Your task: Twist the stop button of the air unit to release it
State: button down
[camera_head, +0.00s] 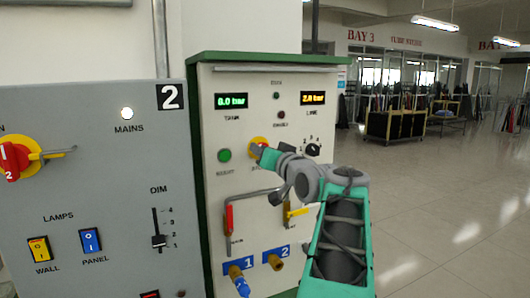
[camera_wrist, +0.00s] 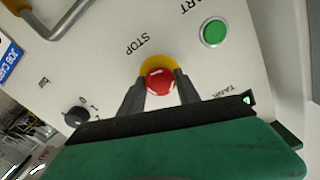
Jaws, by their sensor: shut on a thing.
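The stop button is a red mushroom head on a yellow ring, on the white front of the air unit (camera_head: 230,124). In the wrist view the red stop button (camera_wrist: 160,82) sits between my two dark fingers, below the upside-down STOP label. My gripper (camera_wrist: 160,90) is shut on it, one finger at each side. In the head view my gripper (camera_head: 262,150) reaches the panel from the right and covers most of the button; part of the yellow ring (camera_head: 258,142) shows. Whether the button is pressed in cannot be told.
The green start button (camera_head: 224,155) is left of the stop button, and a black selector knob (camera_head: 313,149) is right. A red-handled lever (camera_head: 229,216) and a yellow-handled lever (camera_head: 297,212) are below. A grey switch panel (camera_head: 100,184) stands left. Open floor lies right.

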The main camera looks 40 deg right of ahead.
jog(key=shift+r+m, duration=0.15)
jog(key=shift+m, duration=0.35)
jog(key=c, duration=1.3)
grip_release()
jog(key=shift+o, duration=0.8)
jog(key=shift+w, duration=0.2)
jog(key=shift+o, duration=1.4)
jog(key=shift+s+f, duration=0.15)
jog(key=shift+f, duration=0.05)
jog(key=b+v, duration=0.1)
jog(key=v, duration=0.6)
jog(key=shift+s+b, duration=0.3)
jog(key=shift+b, duration=0.1)
